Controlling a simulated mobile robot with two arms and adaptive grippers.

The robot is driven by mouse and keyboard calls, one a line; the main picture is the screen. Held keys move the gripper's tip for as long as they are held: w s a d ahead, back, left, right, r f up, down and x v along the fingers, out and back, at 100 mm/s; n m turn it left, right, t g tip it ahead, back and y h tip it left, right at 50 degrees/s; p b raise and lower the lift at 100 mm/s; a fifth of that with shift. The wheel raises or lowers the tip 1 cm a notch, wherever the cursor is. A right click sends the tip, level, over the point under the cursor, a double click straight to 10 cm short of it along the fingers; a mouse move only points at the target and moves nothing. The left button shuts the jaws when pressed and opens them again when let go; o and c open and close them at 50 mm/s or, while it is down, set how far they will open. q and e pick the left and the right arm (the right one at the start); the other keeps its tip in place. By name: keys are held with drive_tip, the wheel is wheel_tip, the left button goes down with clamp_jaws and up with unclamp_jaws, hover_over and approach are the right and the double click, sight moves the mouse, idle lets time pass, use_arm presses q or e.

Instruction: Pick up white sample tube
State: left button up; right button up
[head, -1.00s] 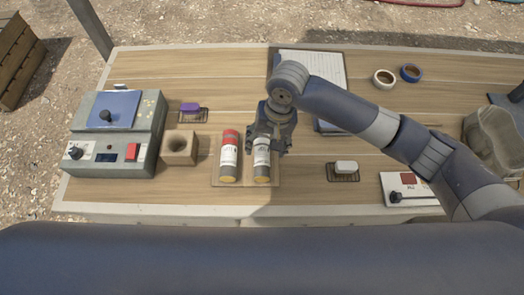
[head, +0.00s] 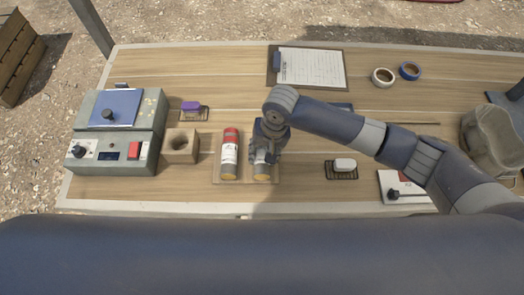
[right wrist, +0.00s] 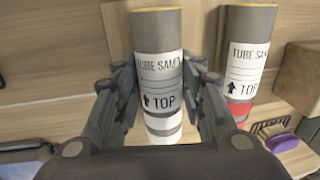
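The white sample tube (right wrist: 158,65) has a white label reading "TUBE SAM..." and "TOP" and a grey end with a yellow rim. In the head view only the lower part of the tube (head: 261,171) shows under my right gripper (head: 267,158). In the right wrist view my right gripper (right wrist: 157,72) has one finger on each side of the tube. The fingers look spread, with thin gaps to the tube. The red-banded sample tube (head: 229,153) lies beside it on the wooden board (head: 219,181). My left gripper is not in view.
A wooden block with a hole (head: 180,146) and a grey control box (head: 118,130) are to the left. A white bar on a rack (head: 344,165) is to the right. A clipboard (head: 310,68) and two tape rolls (head: 384,77) lie at the back.

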clamp_jaws()
drive_tip(key=shift+w, duration=0.1)
drive_tip(key=shift+r, duration=0.2)
